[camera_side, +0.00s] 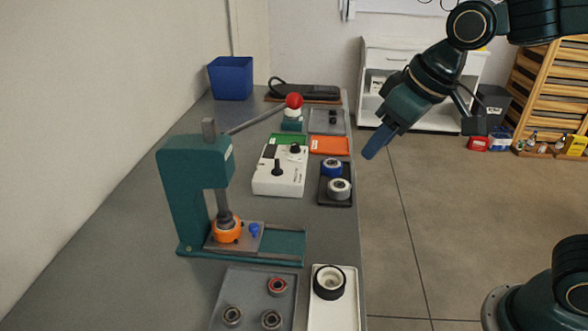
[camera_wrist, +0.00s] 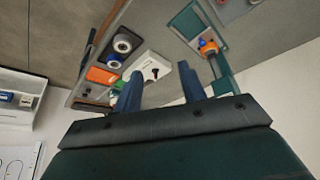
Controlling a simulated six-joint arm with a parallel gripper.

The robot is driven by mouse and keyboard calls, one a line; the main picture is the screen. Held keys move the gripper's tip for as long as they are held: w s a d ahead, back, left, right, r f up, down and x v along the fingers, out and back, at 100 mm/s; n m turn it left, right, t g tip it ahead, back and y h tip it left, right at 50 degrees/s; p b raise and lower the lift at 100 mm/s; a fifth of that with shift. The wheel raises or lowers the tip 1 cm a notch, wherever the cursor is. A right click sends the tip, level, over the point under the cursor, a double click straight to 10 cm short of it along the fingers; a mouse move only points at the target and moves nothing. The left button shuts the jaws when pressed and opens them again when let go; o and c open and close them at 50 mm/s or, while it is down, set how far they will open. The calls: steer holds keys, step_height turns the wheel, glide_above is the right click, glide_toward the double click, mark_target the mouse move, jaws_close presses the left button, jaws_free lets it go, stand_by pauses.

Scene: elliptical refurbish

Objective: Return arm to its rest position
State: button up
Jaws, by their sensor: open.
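My gripper (camera_side: 374,146) is at the upper right of the side view, in the air beyond the right edge of the bench and above the floor. Its blue fingers point down and to the left. In the wrist view the two blue fingers of my gripper (camera_wrist: 161,88) stand apart with nothing between them. The jaws are open and empty. My gripper touches nothing on the bench (camera_side: 130,235).
A green press (camera_side: 180,195) stands on the bench with an orange part (camera_side: 227,232) under its ram. A white control box (camera_side: 280,177), a black tray (camera_side: 335,198) with rollers, a grey tray (camera_side: 250,300) and a white tray (camera_side: 345,315) lie nearby.

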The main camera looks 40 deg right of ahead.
steer(key=s+d+m, duration=0.1)
steer(key=s+d, duration=0.3)
steer(key=s, duration=0.3)
steer(key=s+d+f+m+h, duration=0.1)
steer(key=s+d, duration=0.3)
steer(key=s, duration=0.3)
steer(key=shift+s+t, duration=0.2)
steer(key=shift+t, duration=0.2)
